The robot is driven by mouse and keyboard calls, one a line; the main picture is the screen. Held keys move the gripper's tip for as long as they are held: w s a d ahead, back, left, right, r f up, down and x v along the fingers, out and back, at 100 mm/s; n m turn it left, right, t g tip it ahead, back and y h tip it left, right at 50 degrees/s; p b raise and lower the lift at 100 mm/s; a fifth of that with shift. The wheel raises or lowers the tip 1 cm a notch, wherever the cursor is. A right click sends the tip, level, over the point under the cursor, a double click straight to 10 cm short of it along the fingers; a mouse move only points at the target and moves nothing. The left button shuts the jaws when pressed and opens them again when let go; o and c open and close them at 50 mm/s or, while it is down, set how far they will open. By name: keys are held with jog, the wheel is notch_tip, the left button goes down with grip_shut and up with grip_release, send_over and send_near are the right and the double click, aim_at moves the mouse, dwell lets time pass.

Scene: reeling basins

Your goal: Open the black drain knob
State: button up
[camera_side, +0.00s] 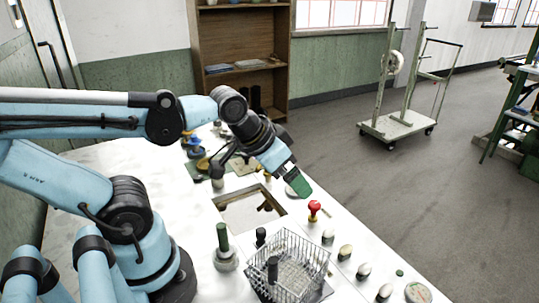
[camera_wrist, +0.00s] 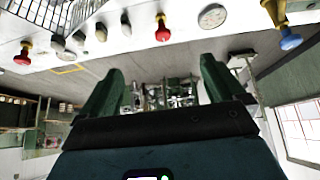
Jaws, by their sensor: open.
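A small black knob (camera_side: 260,237) stands upright on the white table in the side view, between the sunken basin and the wire basket. I take it for the drain knob, but cannot be sure. A second black upright piece (camera_side: 272,268) shows at the wire basket. My gripper (camera_side: 298,187) is in the air above the right side of the table, beyond the basin and apart from both black pieces. In the wrist view my gripper (camera_wrist: 158,88) has its two green fingers wide apart with nothing between them. I cannot pick out the black knob there.
A wire basket (camera_side: 315,258) stands at the front. A green post (camera_side: 223,238) stands left of it. A red knob (camera_side: 314,208) and several pale rounded pieces line the right table edge. The basin (camera_side: 228,200) is recessed mid-table. Bottles and small items crowd the back.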

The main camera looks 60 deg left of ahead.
aim_at(261, 230)
jog(key=shift+s+f, duration=0.1)
jog(key=shift+f, duration=0.15)
jog(key=shift+c, duration=1.1)
jog(key=shift+s+f+n+g, duration=0.1)
jog(key=shift+s+n+g, duration=0.25)
jog(key=shift+n, duration=0.35)
jog(key=shift+c, duration=1.1)
jog(key=s+n+g, duration=0.1)
jog(key=n, duration=0.1)
jog(key=s+n+g, duration=0.1)
jog(key=n+g, duration=0.1)
jog(key=s+n+g, duration=0.2)
jog(key=shift+r, duration=0.4)
jog(key=c, duration=0.3)
jog(key=shift+n+g, duration=0.55)
jog(key=shift+n, duration=0.25)
jog(key=shift+s+f, duration=0.15)
jog(key=shift+f, duration=1.8)
jog(key=shift+s+f, duration=0.2)
jog(key=shift+f, duration=1.75)
jog(key=shift+s+f, duration=0.15)
jog(key=shift+f, duration=1.8)
jog(key=shift+c, duration=0.2)
jog(key=shift+c, duration=0.2)
grip_shut()
